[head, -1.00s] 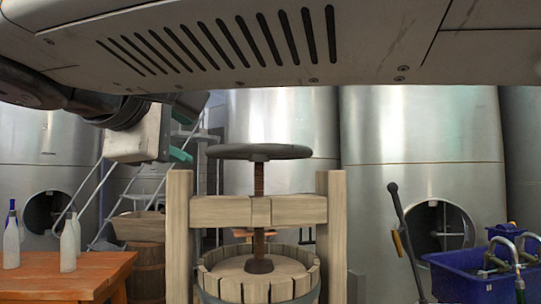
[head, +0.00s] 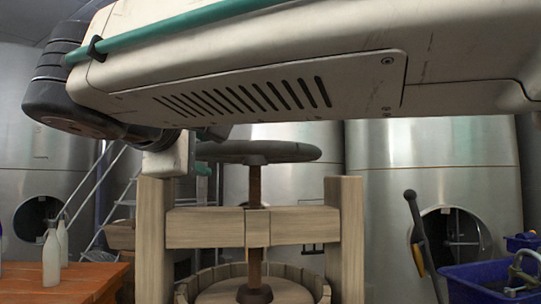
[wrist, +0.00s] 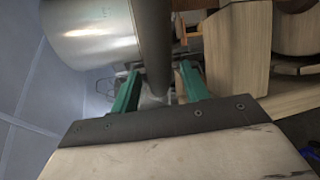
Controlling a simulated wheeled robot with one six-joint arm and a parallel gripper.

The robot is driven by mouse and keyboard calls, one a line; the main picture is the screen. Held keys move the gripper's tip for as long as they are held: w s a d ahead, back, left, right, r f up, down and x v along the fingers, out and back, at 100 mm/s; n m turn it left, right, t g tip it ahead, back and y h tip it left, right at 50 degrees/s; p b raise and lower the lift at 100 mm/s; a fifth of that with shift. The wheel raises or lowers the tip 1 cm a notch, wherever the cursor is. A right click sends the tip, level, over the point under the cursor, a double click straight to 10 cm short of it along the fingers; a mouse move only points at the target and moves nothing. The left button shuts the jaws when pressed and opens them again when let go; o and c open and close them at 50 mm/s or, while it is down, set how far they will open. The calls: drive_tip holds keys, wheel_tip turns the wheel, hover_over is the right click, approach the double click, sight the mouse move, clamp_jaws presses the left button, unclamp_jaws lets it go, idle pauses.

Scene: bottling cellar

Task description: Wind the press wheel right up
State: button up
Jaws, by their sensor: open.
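The press wheel (head: 285,152) is a flat dark grey disc, seen nearly edge-on, on top of an upright rusty screw (head: 255,187). The screw runs down through the wooden crossbeam (head: 205,228) to a dark foot in the slatted basket. My gripper (head: 204,165) is at the wheel's left edge, partly hidden behind my arm and the wheel. In the wrist view my green fingers (wrist: 160,76) are open, with a dark curved bar, apparently the wheel's rim (wrist: 153,45), running between them. I cannot tell whether either finger touches it.
Wooden posts (head: 345,235) flank the screw. An orange table (head: 85,280) with white bottles (head: 51,262) stands at left. A dark lever (head: 418,235) and a blue tub (head: 475,284) are at right. Steel tanks (head: 430,150) and a ladder stand behind.

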drive_tip(key=shift+x, duration=0.95)
clamp_jaws()
drive_tip(key=shift+s, duration=0.1)
